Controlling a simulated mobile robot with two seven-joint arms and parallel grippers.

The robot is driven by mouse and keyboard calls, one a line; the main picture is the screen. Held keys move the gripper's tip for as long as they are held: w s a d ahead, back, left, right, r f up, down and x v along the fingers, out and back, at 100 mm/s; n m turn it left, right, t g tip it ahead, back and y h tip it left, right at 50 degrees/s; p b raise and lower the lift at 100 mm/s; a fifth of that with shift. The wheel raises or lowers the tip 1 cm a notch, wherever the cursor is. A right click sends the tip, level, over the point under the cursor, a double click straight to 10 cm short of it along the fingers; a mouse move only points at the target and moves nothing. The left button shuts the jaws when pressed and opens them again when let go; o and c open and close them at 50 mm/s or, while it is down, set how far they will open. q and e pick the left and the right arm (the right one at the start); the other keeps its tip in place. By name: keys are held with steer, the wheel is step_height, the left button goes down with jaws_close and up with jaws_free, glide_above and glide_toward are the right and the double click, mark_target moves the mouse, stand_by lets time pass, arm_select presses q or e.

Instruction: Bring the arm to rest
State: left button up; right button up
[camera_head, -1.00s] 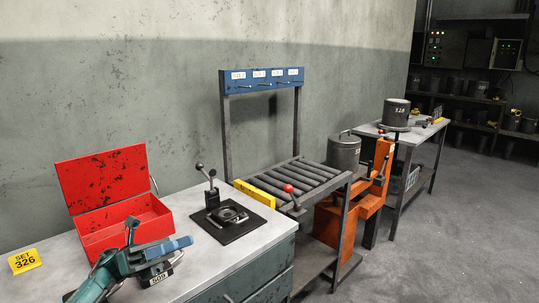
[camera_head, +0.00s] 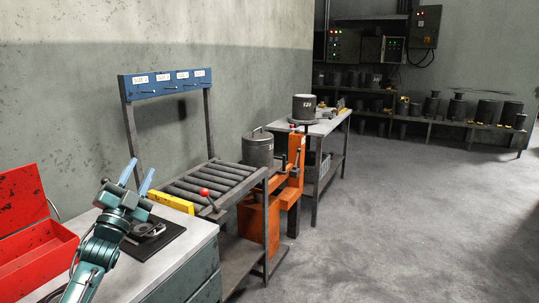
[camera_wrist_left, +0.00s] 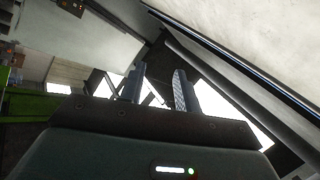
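My left gripper (camera_head: 137,178) is raised above the front workbench (camera_head: 160,258) in the head view, its two fingers pointing up. The fingers stand apart with nothing between them. The left wrist view also shows the two fingers (camera_wrist_left: 157,90) spread and empty, with a tilted view of walls and bright patches beyond. Part of the black fixture plate (camera_head: 165,238) on the bench is hidden behind this gripper and arm. My right gripper is not in view.
An open red toolbox (camera_head: 35,262) stands on the bench at left. A roller table (camera_head: 215,185) with a blue rack (camera_head: 165,84), an orange lift (camera_head: 258,215) and a second table (camera_head: 325,126) stand beyond. The floor at right is clear.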

arm_select(q)
steer(key=w+a+f+n+g+y, duration=0.2)
steer(key=a+f+n+g+y, duration=0.15)
steer(key=f+n, duration=0.2)
steer(key=w+a+f+n+g+y, duration=0.1)
steer(key=a+f+n+g+y, duration=0.1)
steer(key=f+n+g+y, duration=0.25)
steer(key=s+d+f+g+h, duration=0.1)
steer(key=s+d+f, duration=0.25)
steer(key=f, duration=0.25)
steer(key=s+d+f+h, duration=0.2)
steer(key=s+d+f, duration=0.1)
steer(key=s+f, duration=0.25)
steer(key=s+d+f+g+h, duration=0.1)
steer(key=s+d+f, duration=0.3)
steer(key=f, duration=0.3)
steer(key=s+d+f+g+h, duration=0.1)
steer(key=s+d+f, duration=0.2)
steer(key=s, duration=0.5)
steer(key=s+d+f+g+h, duration=0.1)
steer(key=s+d+f, duration=0.2)
steer(key=s, duration=0.6)
steer(key=s+d+f+g, duration=0.1)
steer(key=s+d+f, duration=0.2)
steer(key=s, duration=0.6)
steer(key=shift+s+d+f+g+h, duration=0.2)
steer(key=shift+s+d+g+h, duration=0.15)
steer(key=shift+d, duration=0.8)
steer(key=shift+a, duration=0.1)
